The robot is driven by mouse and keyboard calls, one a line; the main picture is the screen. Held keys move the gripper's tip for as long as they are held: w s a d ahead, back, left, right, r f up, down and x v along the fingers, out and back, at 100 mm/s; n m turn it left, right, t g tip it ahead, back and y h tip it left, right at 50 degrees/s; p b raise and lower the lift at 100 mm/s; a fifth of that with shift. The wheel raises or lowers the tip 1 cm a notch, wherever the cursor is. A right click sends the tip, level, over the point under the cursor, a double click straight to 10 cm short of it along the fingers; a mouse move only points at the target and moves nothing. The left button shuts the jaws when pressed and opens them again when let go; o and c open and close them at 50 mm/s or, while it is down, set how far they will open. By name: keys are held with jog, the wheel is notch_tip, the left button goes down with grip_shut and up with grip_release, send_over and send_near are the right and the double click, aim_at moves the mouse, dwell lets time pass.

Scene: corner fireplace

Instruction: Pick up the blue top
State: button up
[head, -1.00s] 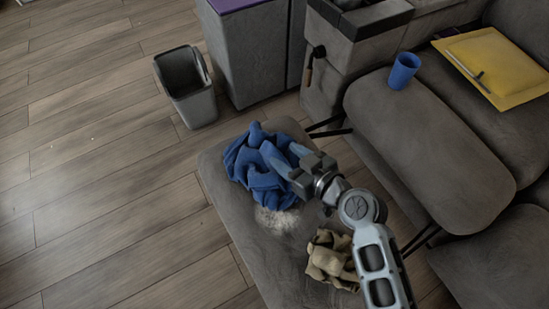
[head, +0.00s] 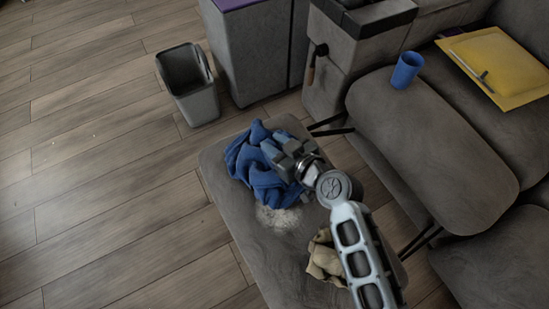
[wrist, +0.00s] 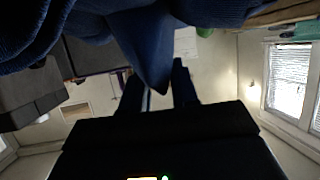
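The blue top (head: 262,185) lies crumpled on the far end of the grey cushioned seat (head: 228,169) in the head view. My gripper (head: 274,151) is at the right side of the blue top, overlapping it. In the wrist view, the fingers of my gripper (wrist: 158,84) stand apart. A pointed fold of the blue top (wrist: 148,58) hangs down between them, and more of its cloth fills the upper left. I cannot tell whether both fingers touch the cloth.
A tan crumpled cloth (head: 322,259) lies on the same seat, partly behind my arm. A grey bin (head: 191,97) stands on the floor beyond. A blue cup (head: 406,70) and a yellow envelope (head: 499,66) are on the sofa at right. The floor at left is clear.

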grip_shut()
jog(key=shift+r, duration=0.1)
dwell(0.3)
